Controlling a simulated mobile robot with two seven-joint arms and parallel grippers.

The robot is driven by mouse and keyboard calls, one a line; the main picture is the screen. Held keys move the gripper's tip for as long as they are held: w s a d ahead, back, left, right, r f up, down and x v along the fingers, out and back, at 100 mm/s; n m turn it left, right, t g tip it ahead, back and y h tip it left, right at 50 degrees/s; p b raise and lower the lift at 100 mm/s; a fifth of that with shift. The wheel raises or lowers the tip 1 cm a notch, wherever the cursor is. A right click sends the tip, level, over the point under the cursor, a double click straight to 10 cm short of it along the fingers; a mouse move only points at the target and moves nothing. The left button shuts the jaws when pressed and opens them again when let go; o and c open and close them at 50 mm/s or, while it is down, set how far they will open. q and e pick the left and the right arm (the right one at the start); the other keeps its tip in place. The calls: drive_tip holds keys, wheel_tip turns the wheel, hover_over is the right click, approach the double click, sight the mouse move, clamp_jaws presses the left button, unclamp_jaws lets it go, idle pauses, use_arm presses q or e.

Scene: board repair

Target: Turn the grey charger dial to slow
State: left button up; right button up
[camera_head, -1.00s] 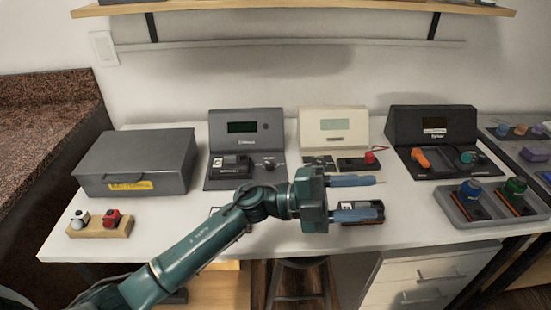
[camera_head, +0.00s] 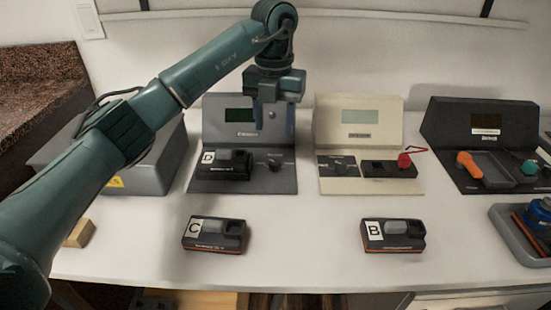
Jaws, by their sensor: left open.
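The grey charger (camera_head: 250,183) stands towards the back of the table, with a dark screen on its upright panel. Its small dial (camera_head: 274,163) sits on the sloped base, right of a black battery pack marked D (camera_head: 222,165). The dial's pointer and the markings around it are too small to read. My left gripper (camera_head: 275,130) points down in front of the charger's upright panel. In the picture it is just above the dial, apart from it, with open jaws and nothing between them. My right gripper is not in view.
Packs marked C (camera_head: 215,234) and B (camera_head: 392,236) lie on the table in front. A cream charger (camera_head: 365,130) stands right of the grey one, and a black station (camera_head: 480,135) farther right. A grey metal box (camera_head: 165,165) is partly behind my left arm.

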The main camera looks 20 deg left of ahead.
sight(275, 162)
use_arm(q)
wheel_tip(275, 162, down, 10)
drive_tip(key=shift+r+b, duration=0.15)
drive_tip(key=shift+b, duration=0.55)
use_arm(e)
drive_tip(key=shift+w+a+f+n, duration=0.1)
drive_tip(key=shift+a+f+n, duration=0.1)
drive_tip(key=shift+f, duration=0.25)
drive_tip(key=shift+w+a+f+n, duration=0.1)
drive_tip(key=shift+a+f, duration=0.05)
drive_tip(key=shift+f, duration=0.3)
use_arm(q)
drive_tip(key=c, duration=1)
